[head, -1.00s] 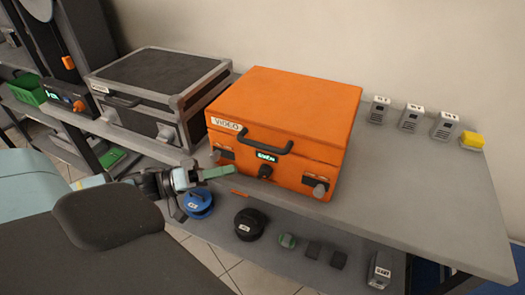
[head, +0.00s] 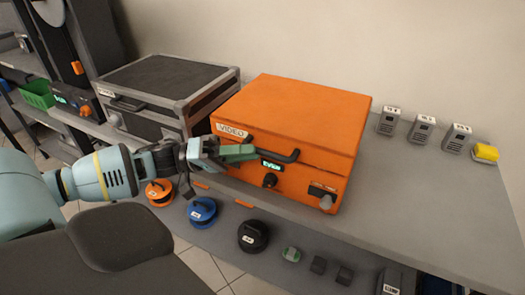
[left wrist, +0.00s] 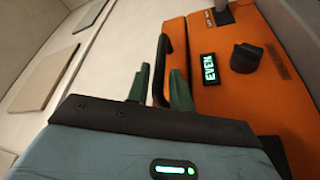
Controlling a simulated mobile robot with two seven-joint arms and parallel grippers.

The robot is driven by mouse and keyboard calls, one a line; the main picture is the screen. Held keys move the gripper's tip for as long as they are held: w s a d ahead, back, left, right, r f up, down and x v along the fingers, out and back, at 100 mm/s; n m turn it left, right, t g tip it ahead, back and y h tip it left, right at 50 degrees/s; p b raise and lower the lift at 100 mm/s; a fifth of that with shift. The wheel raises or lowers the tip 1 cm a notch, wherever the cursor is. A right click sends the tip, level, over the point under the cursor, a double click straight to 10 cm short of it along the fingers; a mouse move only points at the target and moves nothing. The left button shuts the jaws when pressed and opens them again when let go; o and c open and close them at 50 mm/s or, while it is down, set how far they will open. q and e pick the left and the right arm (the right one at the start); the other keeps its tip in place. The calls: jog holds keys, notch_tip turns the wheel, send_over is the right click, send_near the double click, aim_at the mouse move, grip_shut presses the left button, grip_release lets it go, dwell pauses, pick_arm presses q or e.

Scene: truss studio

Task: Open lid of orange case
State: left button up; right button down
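The orange case (head: 300,110) stands on the grey bench with its lid shut, and its front shows in the left wrist view (left wrist: 225,110). A black handle (head: 287,157), a lit display (head: 271,165), a dark knob (head: 270,181) and a right latch (head: 325,197) are on its front. The left latch is hidden behind my gripper. My left gripper (head: 238,152) is at the left part of the case front. In the left wrist view its green fingers (left wrist: 159,90) are apart, with the black handle (left wrist: 164,65) showing between them; contact is unclear. My right gripper is not in view.
A black case with grey edges (head: 165,90) stands close on the left. Several small grey boxes (head: 422,128) and a yellow-topped one (head: 485,153) stand at the back right. A lower shelf holds round reels (head: 203,210). The bench right of the case (head: 430,200) is clear.

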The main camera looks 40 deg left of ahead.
aim_at(262, 151)
pick_arm(q)
jog(key=shift+x, duration=2.05)
grip_shut()
